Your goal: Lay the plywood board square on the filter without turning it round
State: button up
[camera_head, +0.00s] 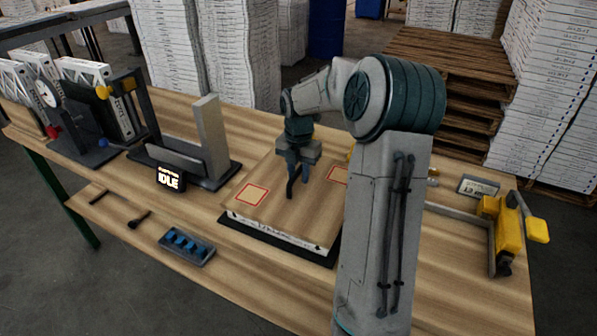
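The plywood board (275,208) is a flat wood-grained panel with red-outlined pale squares near its left and right corners. It lies on top of the filter (268,231), whose white printed side shows along the front edge. The board looks flat and roughly in line with the filter. The filter sits on a dark base (283,250). My gripper (298,192) points down over the middle of the board, fingers apart, with nothing visible between them. I cannot tell whether the fingertips touch the board. My arm hides the right part of the board and filter.
A blue-slotted block (187,246) lies in front. A yellow clamp-like device (508,228) stands at right. Filters in a rack (100,92) stand far left.

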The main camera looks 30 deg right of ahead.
aim_at(298, 170)
jog(key=shift+o, duration=0.4)
jog(key=shift+r, duration=0.15)
notch_tip(298, 170, up, 11)
jog(key=s+a+r+m+h, duration=0.1)
jog(key=s+a+r+m, duration=0.1)
jog(key=s+a+m, duration=0.3)
jog(key=s+a+f+m+t, duration=0.1)
jog(key=s+a+m, duration=0.2)
jog(key=s+m, duration=0.4)
jog(key=s+a+f+m+t, duration=0.1)
jog(key=s+a+f+m, duration=0.1)
jog(key=s+a+m, duration=0.2)
jog(key=s+a+f+m+t+y, duration=0.1)
jog(key=s+a+f+m, duration=0.1)
jog(key=s+m, duration=0.7)
jog(key=shift+s+a+m, duration=0.3)
jog(key=shift+s+a, duration=0.2)
jog(key=shift+a, duration=0.4)
